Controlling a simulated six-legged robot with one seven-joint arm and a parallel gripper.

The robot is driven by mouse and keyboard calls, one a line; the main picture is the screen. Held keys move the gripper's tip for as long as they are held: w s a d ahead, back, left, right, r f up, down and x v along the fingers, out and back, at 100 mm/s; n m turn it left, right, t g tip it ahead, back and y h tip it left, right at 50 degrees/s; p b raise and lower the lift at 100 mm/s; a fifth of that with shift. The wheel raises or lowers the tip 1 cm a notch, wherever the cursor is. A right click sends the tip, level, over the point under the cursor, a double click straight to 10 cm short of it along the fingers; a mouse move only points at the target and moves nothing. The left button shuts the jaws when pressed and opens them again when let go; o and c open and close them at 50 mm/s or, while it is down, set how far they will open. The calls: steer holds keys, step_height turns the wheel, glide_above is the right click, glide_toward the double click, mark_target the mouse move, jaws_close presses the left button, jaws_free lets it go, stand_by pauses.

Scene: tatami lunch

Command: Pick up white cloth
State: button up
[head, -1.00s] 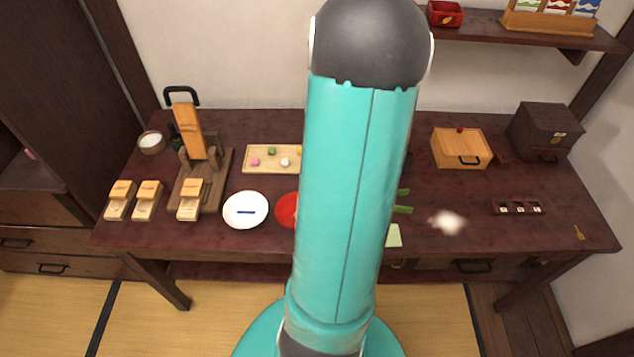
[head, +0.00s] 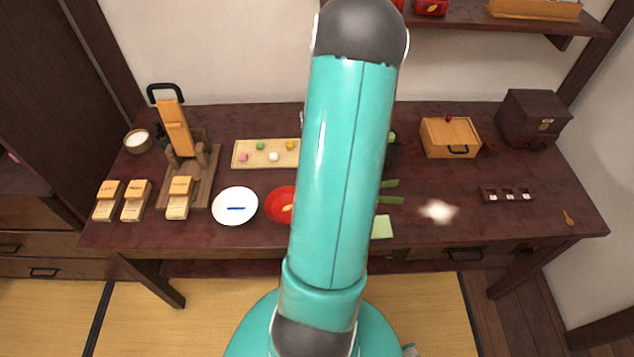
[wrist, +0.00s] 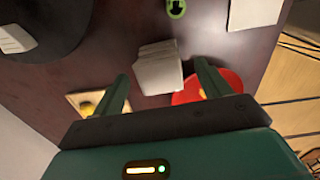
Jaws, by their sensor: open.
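In the wrist view, a folded, layered off-white cloth (wrist: 158,68) lies on the dark table. My gripper (wrist: 162,71) is open with nothing between its fingers. The cloth lies beyond the fingertips and roughly between them in the picture; I cannot tell the height gap. In the head view my arm hides the gripper, and I cannot make out the folded cloth there. A blurry white patch (head: 438,211) shows on the right of the table; I cannot tell what it is.
A red bowl (wrist: 222,82) lies close by the right finger, and a wooden board (head: 250,153) with small coloured sweets lies near the left one. A white plate (head: 235,193), a pale green sheet (head: 382,228) and a wooden box (head: 440,138) stand on the table.

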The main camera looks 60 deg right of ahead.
step_height(320, 180, down, 3)
steer(key=shift+r, duration=0.1)
steer(key=c, duration=1.1)
steer(key=shift+o, duration=0.2)
steer(key=shift+r, duration=0.5)
step_height(320, 180, up, 2)
steer(key=shift+r, duration=0.2)
steer(key=s+a+r, duration=0.6)
steer(key=a+r, duration=0.3)
steer(key=a, duration=0.3)
steer(key=shift+s+a+r, duration=0.15)
steer(key=shift+s+r, duration=0.1)
steer(key=shift+s, duration=0.15)
